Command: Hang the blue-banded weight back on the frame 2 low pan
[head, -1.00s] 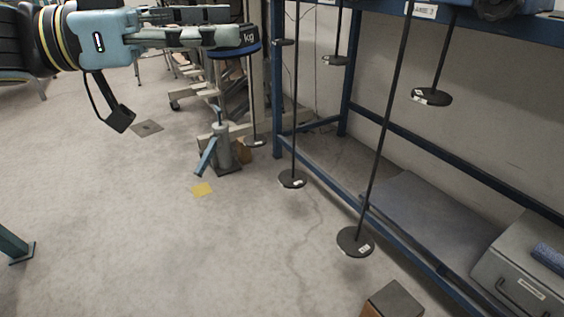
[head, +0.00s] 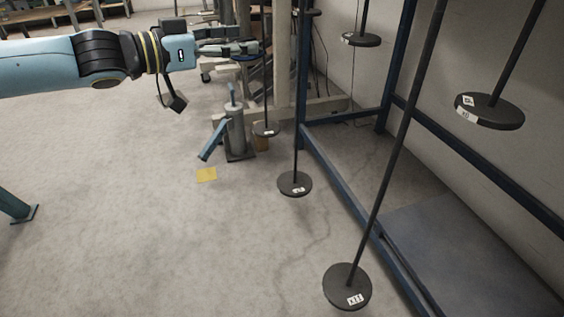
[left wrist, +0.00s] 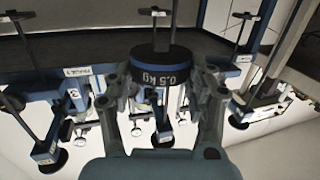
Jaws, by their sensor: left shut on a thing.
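My left gripper (head: 243,48) reaches in from the left at the top of the head view. Black round pans hang on rods to the right of the gripper: a near low pan (head: 347,288), a middle low pan (head: 295,184) and a far low pan (head: 266,130). Which belongs to frame 2 I cannot read. My right gripper is not in view.
Higher pans (head: 490,111) and (head: 361,40) hang at the right, by a blue steel frame (head: 345,190). A grey post with a blue lever (head: 236,130) stands on the floor below my gripper. A yellow patch (head: 206,174) lies on open floor at the left.

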